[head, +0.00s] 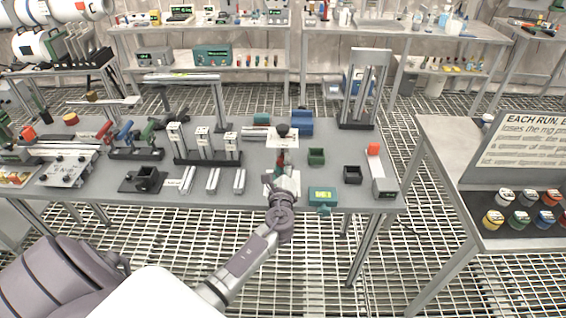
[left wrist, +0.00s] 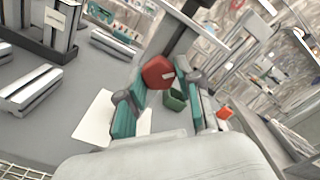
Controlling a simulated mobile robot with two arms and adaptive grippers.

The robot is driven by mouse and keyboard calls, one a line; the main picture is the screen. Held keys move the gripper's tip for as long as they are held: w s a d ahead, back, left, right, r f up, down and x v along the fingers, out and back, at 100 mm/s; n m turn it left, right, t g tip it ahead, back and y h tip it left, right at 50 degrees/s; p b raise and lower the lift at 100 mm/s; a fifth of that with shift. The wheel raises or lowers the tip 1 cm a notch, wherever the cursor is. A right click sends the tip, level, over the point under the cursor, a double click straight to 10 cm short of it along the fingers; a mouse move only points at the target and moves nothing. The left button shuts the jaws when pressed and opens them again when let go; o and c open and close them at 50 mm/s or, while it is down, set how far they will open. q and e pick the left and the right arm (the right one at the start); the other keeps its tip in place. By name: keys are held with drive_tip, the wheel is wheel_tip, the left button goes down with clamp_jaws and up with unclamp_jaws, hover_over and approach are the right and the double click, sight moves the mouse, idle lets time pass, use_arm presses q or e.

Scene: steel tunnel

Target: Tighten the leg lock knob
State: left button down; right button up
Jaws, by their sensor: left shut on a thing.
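A red knob (left wrist: 157,72) sits on a dark upright post (left wrist: 184,32) in the left wrist view. In the head view the knob (head: 281,158) is a small red patch just beyond my gripper, below a black round top (head: 283,130). My left gripper (head: 281,176) reaches it from the front edge of the table. In the left wrist view the teal-padded fingers of the gripper (left wrist: 162,92) lie on either side of the knob, shut on it. The exact contact is partly hidden. My right gripper is in neither view.
The grey table (head: 215,201) holds a green bin (head: 317,156), a black bin (head: 352,174), a teal box (head: 322,196) and metal bars (head: 213,181) near the post. A tall metal frame (head: 365,90) stands at the back right. A side table with colored jars (head: 520,216) is further right.

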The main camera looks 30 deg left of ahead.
use_arm(q)
drive_tip(key=m+p, duration=0.2)
drive_tip(key=m, duration=0.2)
drive_tip(key=shift+m, duration=0.3)
drive_tip(key=shift+s+f+m+p, duration=0.1)
drive_tip(key=shift+m+p, duration=1.05)
drive_tip(key=shift+m, duration=1.15)
drive_tip(key=c, duration=0.7)
unclamp_jaws()
drive_tip(key=shift+a, duration=0.1)
drive_tip(key=shift+c, duration=0.2)
drive_tip(key=shift+s, duration=0.15)
drive_tip(key=v, duration=1.1)
drive_tip(key=shift+s+d, duration=0.2)
drive_tip(key=shift+s, duration=0.15)
